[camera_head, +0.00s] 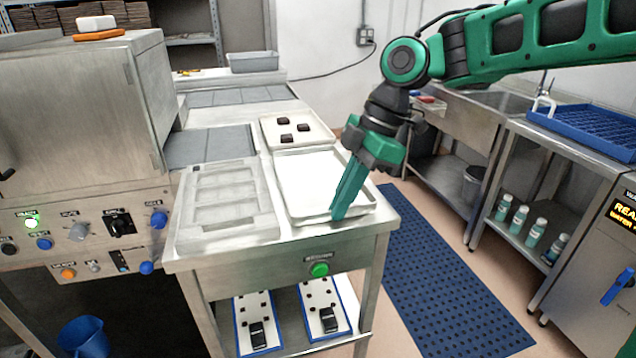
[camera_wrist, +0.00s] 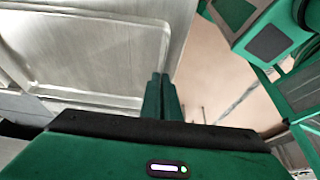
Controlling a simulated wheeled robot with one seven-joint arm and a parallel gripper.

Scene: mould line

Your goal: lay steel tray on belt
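A shallow pale empty tray with a raised rim, apparently the steel tray (camera_head: 300,187), lies flat at the right front of the metal table. Its shiny rim and corner also show at left in the wrist view (camera_wrist: 95,55). My gripper (camera_head: 337,216) points down at the tray's near rim, its fingers close together. In the wrist view the fingers (camera_wrist: 160,78) appear just beside the tray's corner, with nothing visible between them. I cannot tell whether they touch the rim. Grey belt-like panels (camera_head: 210,146) run behind a pale framed plate (camera_head: 225,205) at left.
A second tray (camera_head: 270,135) with three dark blocks lies behind. A steel machine with knobs (camera_head: 85,110) stands left. A green button (camera_head: 320,269) is on the table's front. A blue mat (camera_head: 440,275) covers the floor at right, before a sink counter (camera_head: 462,115).

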